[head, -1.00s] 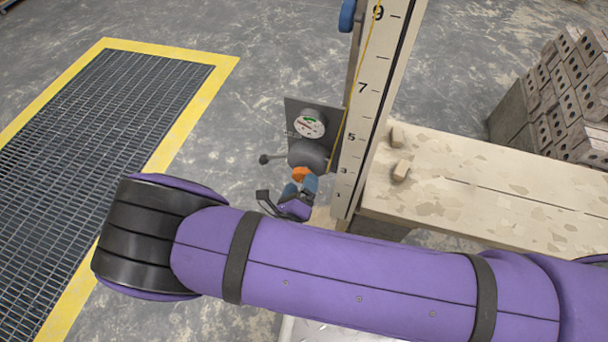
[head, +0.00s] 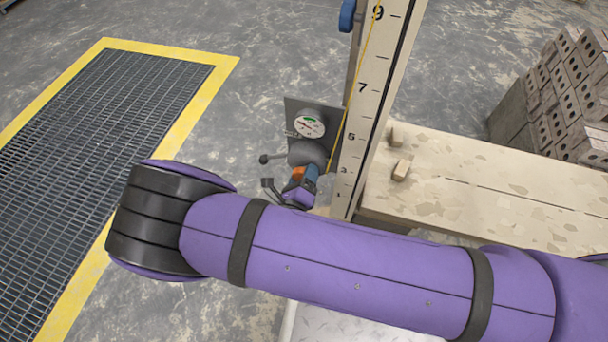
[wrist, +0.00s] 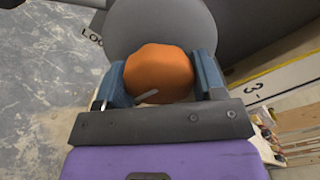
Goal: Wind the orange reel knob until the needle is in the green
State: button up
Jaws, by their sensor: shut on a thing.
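The orange reel knob (wrist: 160,72) sits between the two blue fingers of my gripper (wrist: 162,78) in the wrist view, and the gripper is shut on it. In the head view the orange knob (head: 298,173) shows beside the fingers of my gripper (head: 304,177). The grey reel drum (wrist: 160,25) is right behind the knob. The round gauge (head: 309,127) above the reel has a white face with a green patch near its top. Its thin needle is too small to read surely; it seems to lie below the green.
A tall numbered board (head: 366,110) with a yellow line stands right of the reel. A dark lever with a ball end (head: 264,159) sticks out left of it. A bench (head: 480,190) with small blocks is at right, bricks (head: 575,95) beyond. Floor around the grate (head: 120,110) is clear.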

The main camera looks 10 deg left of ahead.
jog(key=m, duration=0.6)
jog(key=shift+f, duration=0.1)
jog(key=m, duration=0.5)
jog(key=shift+a+m, duration=0.15)
jog(key=shift+m, duration=0.15)
dwell(0.4)
jog(key=o, duration=0.9)
jog(key=shift+o, duration=0.2)
jog(key=shift+s, duration=0.1)
jog(key=s, duration=1)
jog(key=shift+s+a, duration=0.3)
jog(key=shift+a, duration=0.1)
